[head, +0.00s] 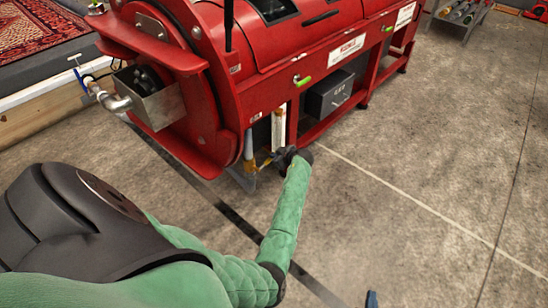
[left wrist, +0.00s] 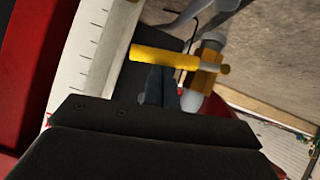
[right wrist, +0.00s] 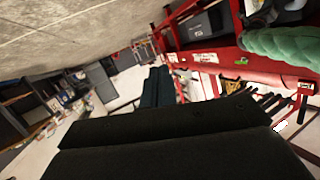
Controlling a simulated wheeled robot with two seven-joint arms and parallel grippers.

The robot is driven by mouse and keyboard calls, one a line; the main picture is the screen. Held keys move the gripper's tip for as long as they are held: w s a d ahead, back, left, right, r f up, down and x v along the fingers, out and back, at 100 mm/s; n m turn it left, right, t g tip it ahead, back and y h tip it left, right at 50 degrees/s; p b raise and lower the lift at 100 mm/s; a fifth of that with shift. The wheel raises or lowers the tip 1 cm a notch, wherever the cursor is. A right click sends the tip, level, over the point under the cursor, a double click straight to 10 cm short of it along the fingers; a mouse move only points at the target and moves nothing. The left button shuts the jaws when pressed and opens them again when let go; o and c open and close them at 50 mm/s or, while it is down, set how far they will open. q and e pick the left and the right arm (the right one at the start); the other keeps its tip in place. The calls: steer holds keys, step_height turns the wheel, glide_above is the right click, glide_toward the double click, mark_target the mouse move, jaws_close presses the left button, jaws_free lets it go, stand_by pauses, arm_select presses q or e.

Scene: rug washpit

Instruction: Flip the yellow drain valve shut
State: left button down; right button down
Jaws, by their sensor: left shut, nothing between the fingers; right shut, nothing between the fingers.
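The yellow drain valve handle (head: 265,163) sits low on the red machine, on a vertical pipe (head: 249,145). In the left wrist view the yellow handle (left wrist: 165,57) sticks out crosswise from the brass valve body (left wrist: 207,70). My left gripper (head: 279,158) is at the handle's outer side. Its shut, empty dark fingers (left wrist: 160,88) are close beside the handle; I cannot tell whether they touch it. My right gripper (head: 371,299) shows only as a blue tip at the bottom edge. Its fingers (right wrist: 157,88) are shut and empty, away from the valve.
The red machine (head: 270,90) stands over the valve, with a white scaled strip (head: 279,128) next to the pipe. A grey box (head: 329,94) sits in its frame. A steel box with a pipe (head: 148,97) juts out at the left.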

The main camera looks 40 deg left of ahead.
arm_select(q)
steer(key=shift+w+f+g+b, duration=0.2)
steer(key=shift+f+b, duration=0.25)
steer(key=shift+b, duration=0.1)
steer(key=shift+w+f+g+b, duration=0.2)
steer(key=shift+f+b, duration=0.25)
steer(key=shift+b, duration=0.1)
arm_select(e)
step_height(320, 180, up, 27)
steer(key=w+d+t+y, duration=0.1)
steer(key=w+t+y, duration=0.1)
steer(key=t, duration=0.7)
steer(key=shift+w+t, duration=0.15)
steer(key=shift+t, duration=0.25)
